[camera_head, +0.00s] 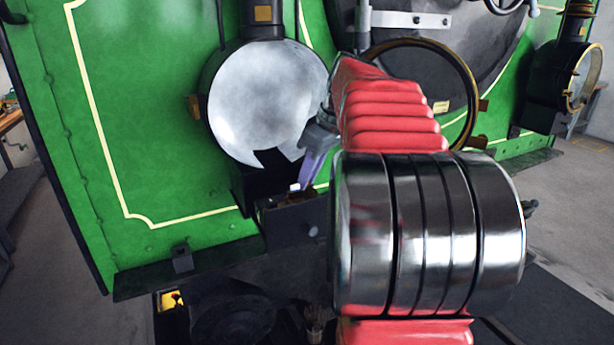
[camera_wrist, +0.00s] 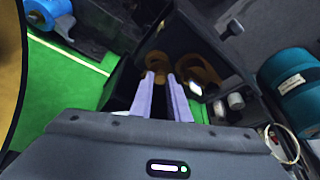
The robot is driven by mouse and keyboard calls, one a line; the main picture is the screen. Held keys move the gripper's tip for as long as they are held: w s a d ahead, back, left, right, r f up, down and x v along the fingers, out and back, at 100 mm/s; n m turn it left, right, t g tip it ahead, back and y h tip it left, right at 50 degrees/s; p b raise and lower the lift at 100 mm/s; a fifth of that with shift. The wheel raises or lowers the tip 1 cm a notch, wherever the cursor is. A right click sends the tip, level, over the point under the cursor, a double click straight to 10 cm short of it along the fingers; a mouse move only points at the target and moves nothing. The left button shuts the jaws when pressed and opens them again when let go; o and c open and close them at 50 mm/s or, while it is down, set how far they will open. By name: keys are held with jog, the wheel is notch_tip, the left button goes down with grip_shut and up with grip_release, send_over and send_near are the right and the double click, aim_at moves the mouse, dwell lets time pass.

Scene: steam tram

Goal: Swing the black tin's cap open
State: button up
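The black tin (camera_head: 288,226) appears to be the dark box below the large round lamp on the green tram front. In the wrist view, a dark open-looking box (camera_wrist: 205,42) holds brown ring-like pieces and small pale pieces. I cannot clearly tell its cap from its walls. My gripper (camera_head: 296,187) points down at the box's top in the head view, close to its rim.
The round lamp (camera_head: 262,97) is just above the box. A brass-rimmed ring (camera_head: 473,90) and another lamp (camera_head: 582,78) are to the right. The wrist view shows a teal cylinder (camera_wrist: 292,84) at right and a blue roll (camera_wrist: 46,12) at upper left.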

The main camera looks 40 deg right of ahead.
grip_shut()
jog(key=shift+w+a+m, duration=0.1)
jog(key=shift+m, duration=0.4)
jog(key=shift+w+a+m+h, duration=0.2)
jog(key=shift+m+h, duration=0.15)
jog(key=shift+m, duration=0.25)
jog(key=shift+w+a+m+h, duration=0.15)
jog(key=shift+m+h, duration=0.2)
jog(key=shift+m, duration=0.25)
jog(key=m, duration=0.1)
jog(key=m+h, duration=0.1)
jog(key=m, duration=0.1)
jog(key=w+m, duration=0.1)
jog(key=shift+a+h, duration=0.3)
jog(key=shift+a, duration=0.05)
jog(key=m, duration=0.2)
jog(key=w+m+g+h, duration=0.1)
jog(key=m, duration=0.2)
jog(key=shift+w+m+h, duration=0.3)
jog(key=shift+w, duration=0.05)
jog(key=shift+w+d+m+g+h, duration=0.1)
jog(key=shift+w+m+g+h, duration=0.2)
jog(key=shift+m, duration=0.45)
jog(key=shift+w+d+m+g+y, duration=0.1)
jog(key=shift+m+g, duration=0.25)
jog(key=shift+m, duration=0.35)
jog(key=shift+w+m+g+h, duration=0.2)
jog(key=shift+m+g, duration=0.15)
jog(key=shift+m, duration=0.4)
